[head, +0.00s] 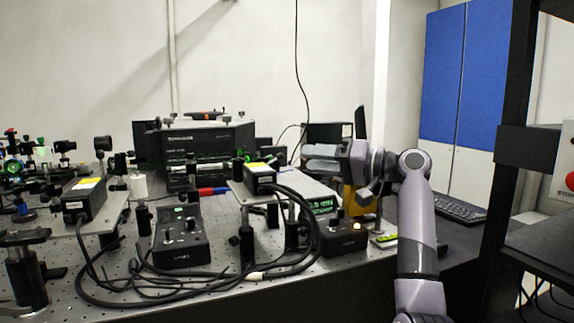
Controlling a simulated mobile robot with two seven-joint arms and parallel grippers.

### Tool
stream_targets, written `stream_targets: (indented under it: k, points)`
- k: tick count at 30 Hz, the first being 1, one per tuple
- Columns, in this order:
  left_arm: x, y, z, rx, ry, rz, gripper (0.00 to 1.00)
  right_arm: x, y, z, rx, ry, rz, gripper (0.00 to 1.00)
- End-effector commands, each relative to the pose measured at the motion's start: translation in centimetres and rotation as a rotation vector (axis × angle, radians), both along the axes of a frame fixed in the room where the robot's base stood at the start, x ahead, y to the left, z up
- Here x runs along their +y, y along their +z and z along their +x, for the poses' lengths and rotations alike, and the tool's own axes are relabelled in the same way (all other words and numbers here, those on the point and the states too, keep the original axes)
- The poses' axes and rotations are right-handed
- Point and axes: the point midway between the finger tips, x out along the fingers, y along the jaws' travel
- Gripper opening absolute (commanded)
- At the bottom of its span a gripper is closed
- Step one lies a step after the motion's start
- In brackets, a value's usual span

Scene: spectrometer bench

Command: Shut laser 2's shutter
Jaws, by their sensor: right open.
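Two small black laser heads with yellow labels sit on raised metal plates: one at the left (86,199) and one near the middle (261,177). I cannot read which is laser 2. A black control box (180,243) with knobs stands below and between them. A second control box (338,238), with a green display and a lit orange light, stands to the right. The shutters' positions are too small to tell. My right gripper (308,157) is open and points left, above and behind the second box, apparently touching nothing. My left gripper is out of view.
Black cables (165,285) loop over the perforated bench front. A large black spectrometer (205,150) stands behind. Optics on posts (60,150) crowd the left. A keyboard (455,207) lies at right, beside a black rack (508,150).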

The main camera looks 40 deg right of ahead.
Motion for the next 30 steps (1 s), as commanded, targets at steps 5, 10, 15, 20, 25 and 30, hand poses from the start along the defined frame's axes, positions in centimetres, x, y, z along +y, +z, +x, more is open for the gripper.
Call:
stream_targets:
  k: [5, 10, 15, 20, 25, 30]
  points:
    - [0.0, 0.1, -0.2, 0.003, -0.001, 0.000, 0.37, 1.6, 0.1, 2.5, 0.001, 0.004, 0.001, 0.42]
    - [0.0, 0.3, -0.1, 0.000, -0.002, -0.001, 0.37, 2.6, 0.1, 4.5, 0.002, 0.002, 0.000, 0.42]
    - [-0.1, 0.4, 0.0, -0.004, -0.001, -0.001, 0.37, 3.1, 0.1, 5.3, 0.002, 0.001, -0.001, 0.42]
    - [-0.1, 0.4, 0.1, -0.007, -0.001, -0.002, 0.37, 3.2, 0.0, 5.4, 0.002, 0.000, -0.001, 0.42]
    - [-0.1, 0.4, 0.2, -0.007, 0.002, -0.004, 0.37, 3.1, 0.0, 5.4, 0.002, 0.000, -0.001, 0.12]
    - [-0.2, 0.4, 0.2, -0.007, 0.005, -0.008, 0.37, 3.1, 0.0, 5.4, 0.002, 0.000, -0.001, 0.00]
